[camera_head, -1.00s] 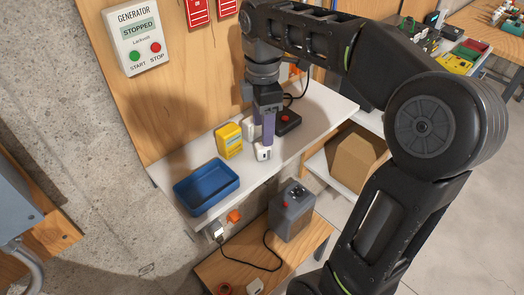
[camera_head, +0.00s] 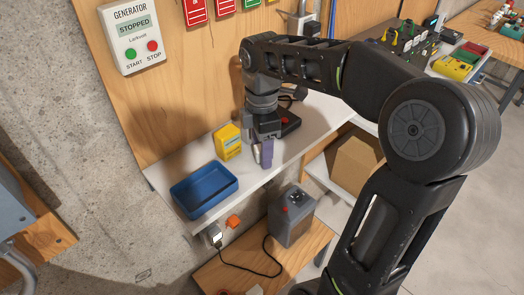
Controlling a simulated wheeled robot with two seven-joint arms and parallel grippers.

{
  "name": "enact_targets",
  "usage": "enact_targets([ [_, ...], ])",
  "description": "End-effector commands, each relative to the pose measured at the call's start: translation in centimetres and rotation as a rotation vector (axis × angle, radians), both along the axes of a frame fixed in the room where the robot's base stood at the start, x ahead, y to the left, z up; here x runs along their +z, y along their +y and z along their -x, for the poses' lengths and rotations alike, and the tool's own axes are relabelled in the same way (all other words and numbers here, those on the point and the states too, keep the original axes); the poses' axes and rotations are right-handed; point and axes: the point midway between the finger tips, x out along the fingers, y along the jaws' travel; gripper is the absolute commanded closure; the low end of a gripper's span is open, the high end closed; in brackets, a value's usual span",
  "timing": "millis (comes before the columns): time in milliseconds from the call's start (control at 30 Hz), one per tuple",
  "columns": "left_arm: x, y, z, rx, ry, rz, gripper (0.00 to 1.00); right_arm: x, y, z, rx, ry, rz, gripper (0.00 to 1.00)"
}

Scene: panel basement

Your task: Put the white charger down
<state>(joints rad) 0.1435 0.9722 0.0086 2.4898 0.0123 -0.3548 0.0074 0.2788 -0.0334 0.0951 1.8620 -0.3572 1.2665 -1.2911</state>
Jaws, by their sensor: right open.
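My right gripper (camera_head: 262,156) points down over the white shelf (camera_head: 232,191), right of the yellow box. Its purple fingers are close to the shelf top, and its jaws are open. A small pale patch shows beside the near finger; I cannot tell whether it is the white charger or part of the gripper. No white charger shows clearly on the shelf; the gripper hides the spot beneath it. My left gripper is not in view.
A blue tray (camera_head: 204,189) and a yellow box (camera_head: 227,142) stand on the shelf. A dark box (camera_head: 289,123) sits behind the gripper. Below are a white wall plug (camera_head: 215,237), an orange piece (camera_head: 233,221) and a grey device (camera_head: 291,217) on a wooden table.

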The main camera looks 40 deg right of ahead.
Motion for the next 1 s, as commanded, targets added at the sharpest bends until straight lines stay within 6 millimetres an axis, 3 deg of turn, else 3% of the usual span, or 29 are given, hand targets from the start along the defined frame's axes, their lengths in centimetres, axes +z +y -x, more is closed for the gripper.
enact_targets([
  [567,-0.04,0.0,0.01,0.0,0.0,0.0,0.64,-0.09,-0.02,-0.02,0.0,-0.001,0.0,0.45],
  [1000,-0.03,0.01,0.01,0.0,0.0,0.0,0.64,-0.08,-0.02,-0.02,0.0,-0.001,0.0,0.8],
])
